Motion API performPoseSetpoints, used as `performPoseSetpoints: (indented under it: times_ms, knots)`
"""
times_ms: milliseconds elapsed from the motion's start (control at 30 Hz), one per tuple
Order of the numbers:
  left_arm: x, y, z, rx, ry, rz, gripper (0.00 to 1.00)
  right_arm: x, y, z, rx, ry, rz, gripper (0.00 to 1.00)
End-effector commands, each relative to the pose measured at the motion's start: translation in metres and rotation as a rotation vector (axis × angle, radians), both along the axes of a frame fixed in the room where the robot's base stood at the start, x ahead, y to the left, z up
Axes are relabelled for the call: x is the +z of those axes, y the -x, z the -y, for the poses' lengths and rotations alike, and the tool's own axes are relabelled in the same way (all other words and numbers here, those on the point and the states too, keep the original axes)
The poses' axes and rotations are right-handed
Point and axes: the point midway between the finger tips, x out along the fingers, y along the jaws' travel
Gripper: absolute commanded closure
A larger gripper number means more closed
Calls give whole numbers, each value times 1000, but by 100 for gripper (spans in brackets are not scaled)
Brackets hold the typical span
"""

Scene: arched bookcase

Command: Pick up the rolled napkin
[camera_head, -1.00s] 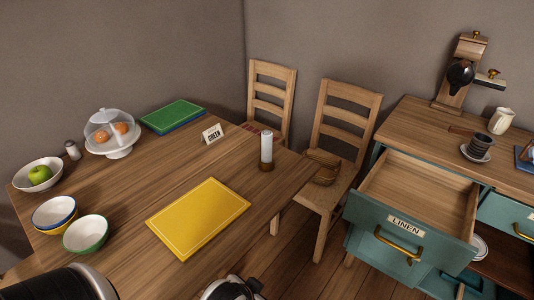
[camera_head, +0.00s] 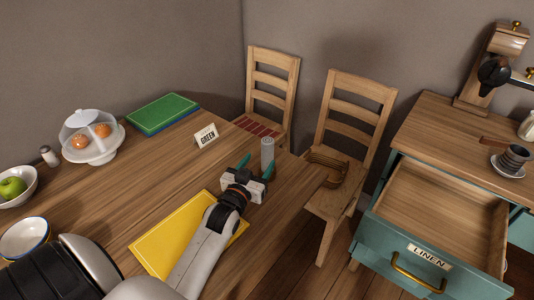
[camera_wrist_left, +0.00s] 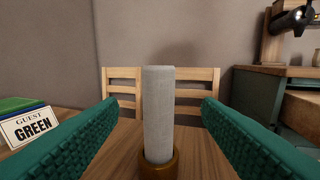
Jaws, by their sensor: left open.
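The rolled napkin (camera_head: 267,150) is a pale grey upright roll near the right edge of the wooden table. In the left wrist view the napkin (camera_wrist_left: 158,110) stands centred, with a brown ring (camera_wrist_left: 158,168) around its lower end. My left gripper (camera_head: 256,166) is open just in front of the napkin, its teal fingers pointing towards it. In the left wrist view the gripper's fingertips (camera_wrist_left: 158,103) show on either side of the napkin, with clear gaps. In the head view the gripper hides the napkin's lower part. My right gripper is out of view.
A yellow board (camera_head: 160,240) lies under my left arm. A GUEST GREEN card (camera_head: 206,136), green board (camera_head: 162,112) and domed stand (camera_head: 92,138) are farther left. Chairs (camera_head: 350,120) stand behind the table. The LINEN drawer (camera_head: 428,254) is open and empty at right.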

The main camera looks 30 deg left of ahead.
Motion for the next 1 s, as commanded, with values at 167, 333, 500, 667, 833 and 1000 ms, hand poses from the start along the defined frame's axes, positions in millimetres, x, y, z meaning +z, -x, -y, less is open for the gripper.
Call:
performPoseSetpoints:
  times_ms: [167, 333, 500, 667, 833, 1000]
  knots:
    - [1, -31, -6, 0, -2, 0, 41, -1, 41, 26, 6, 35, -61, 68]
    - [0, -43, -8, 0, -2, -2, 41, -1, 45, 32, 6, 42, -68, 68]
    - [-3, -63, -14, 0, -2, -1, 41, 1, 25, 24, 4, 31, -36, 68]
    - [-5, -85, -19, -1, -1, -2, 41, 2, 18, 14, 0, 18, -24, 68]
    - [-6, -93, -20, 0, 0, -3, 41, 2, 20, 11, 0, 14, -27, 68]
    - [-6, -92, -20, 0, -1, -3, 41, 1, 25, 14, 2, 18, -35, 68]
